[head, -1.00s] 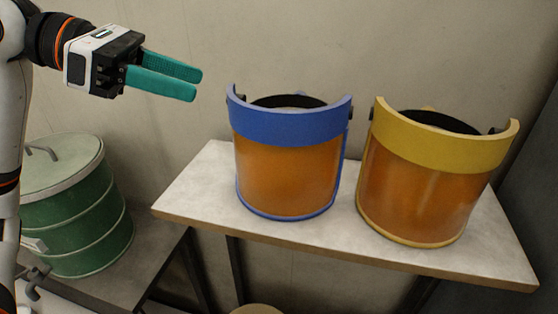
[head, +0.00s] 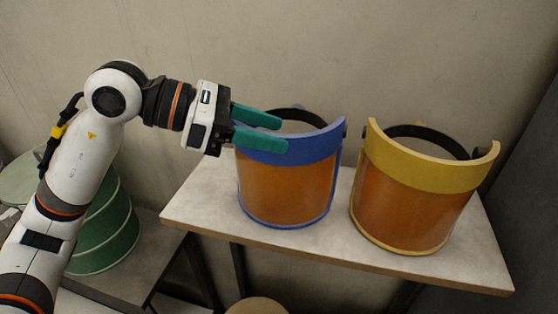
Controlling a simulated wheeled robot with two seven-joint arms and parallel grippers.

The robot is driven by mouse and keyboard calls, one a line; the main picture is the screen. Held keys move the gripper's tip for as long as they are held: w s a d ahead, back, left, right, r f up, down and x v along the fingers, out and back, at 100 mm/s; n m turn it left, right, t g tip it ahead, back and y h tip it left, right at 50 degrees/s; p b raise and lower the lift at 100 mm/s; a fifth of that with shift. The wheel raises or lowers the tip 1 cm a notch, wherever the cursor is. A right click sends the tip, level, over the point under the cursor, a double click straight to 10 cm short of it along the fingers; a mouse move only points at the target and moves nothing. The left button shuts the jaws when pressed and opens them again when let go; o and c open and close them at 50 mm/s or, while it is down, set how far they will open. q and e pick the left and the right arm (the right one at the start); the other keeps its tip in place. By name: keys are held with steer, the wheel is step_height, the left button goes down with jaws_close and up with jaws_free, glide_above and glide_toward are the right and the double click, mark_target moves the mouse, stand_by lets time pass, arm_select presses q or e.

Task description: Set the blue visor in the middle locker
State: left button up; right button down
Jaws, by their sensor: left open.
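The blue visor (head: 290,190) stands upright on the pale table, with a blue brow band and an amber shield. My left gripper (head: 284,133) is open, with its two teal fingers at the upper left of the blue visor. The fingers overlap the visor's band in the picture, and I cannot tell whether they touch it. Part of the band's left side is hidden behind the fingers. No locker shows in this view. My right gripper is not in view.
A yellow visor (head: 412,205) stands close to the right of the blue one on the table (head: 195,203). A green drum (head: 108,232) stands at the left, partly behind my arm. A plain wall is behind the table.

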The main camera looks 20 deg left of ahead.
arm_select(q)
steer(key=shift+w+d+f, duration=0.1)
steer(key=shift+d, duration=0.1)
steer(key=shift+a, duration=0.15)
steer(key=c, duration=0.6)
jaws_close()
